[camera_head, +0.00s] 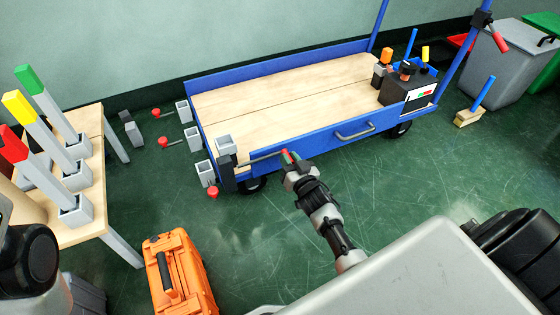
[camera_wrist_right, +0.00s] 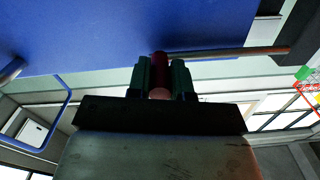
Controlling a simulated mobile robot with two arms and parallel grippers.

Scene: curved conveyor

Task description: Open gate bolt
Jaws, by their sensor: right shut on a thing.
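The gate bolt (camera_head: 262,158) is a thin grey rod along the near blue side of a flat cart, running from a dark block (camera_head: 228,175) at the cart's left corner. My right gripper (camera_head: 290,157) is at the rod's right end. In the right wrist view, the rod (camera_wrist_right: 235,51) crosses beneath the blue panel, and a dark red handle (camera_wrist_right: 159,68) sits between the green fingertips (camera_wrist_right: 160,80). The right gripper is shut on this handle. My left gripper does not show.
The blue cart (camera_head: 310,143) has a wooden bed and a control box (camera_head: 408,95) at its right. Grey sockets with red knobs (camera_head: 164,142) stand at its left end. A table (camera_head: 97,180) with coloured posts is at left. An orange case (camera_head: 180,270) lies on the floor.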

